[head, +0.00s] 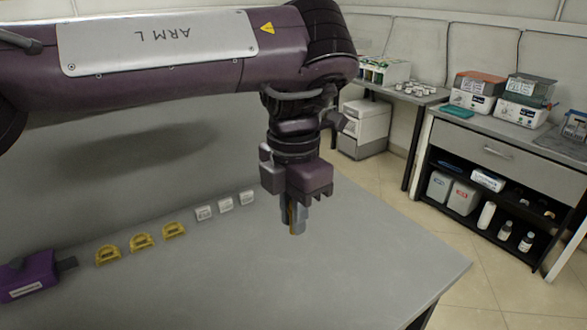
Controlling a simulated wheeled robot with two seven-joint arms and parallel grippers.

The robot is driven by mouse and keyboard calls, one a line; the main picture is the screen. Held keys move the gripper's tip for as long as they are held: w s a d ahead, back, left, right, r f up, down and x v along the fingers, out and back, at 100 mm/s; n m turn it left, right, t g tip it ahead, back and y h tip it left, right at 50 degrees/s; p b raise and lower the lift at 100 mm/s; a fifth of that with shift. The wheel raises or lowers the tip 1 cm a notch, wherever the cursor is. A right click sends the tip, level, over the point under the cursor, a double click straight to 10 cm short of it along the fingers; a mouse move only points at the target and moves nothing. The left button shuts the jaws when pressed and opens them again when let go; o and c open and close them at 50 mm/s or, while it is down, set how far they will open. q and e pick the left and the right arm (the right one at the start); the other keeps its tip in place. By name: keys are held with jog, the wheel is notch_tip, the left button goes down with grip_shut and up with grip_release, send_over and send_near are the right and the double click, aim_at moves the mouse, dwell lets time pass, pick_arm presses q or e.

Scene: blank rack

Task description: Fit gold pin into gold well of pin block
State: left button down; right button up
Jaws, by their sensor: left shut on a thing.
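My left gripper (297,216) points down over the grey table, near its right part. It is shut on a thin gold piece, which looks like the gold pin (292,222). Only a narrow gold strip shows between the grey fingers; the rest is hidden by them. I cannot tell whether its lower end touches the table. I cannot make out the pin block or its gold well in this view. My right gripper is not in view.
Several yellow arched pieces (142,242) and small white blocks (225,205) stand in a row on the grey table (190,290). A purple labelled item (28,282) lies at the left. The front right tabletop is clear. A shelved side bench (500,150) stands beyond.

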pick_arm(q)
jog(key=w+a+f+m, duration=0.2)
jog(key=a+f+m, duration=0.1)
jog(key=a+m, duration=0.6)
jog(key=w+a+f+m, duration=0.3)
jog(key=a+m, duration=0.7)
jog(key=m, duration=0.6)
jog(key=shift+w, duration=0.25)
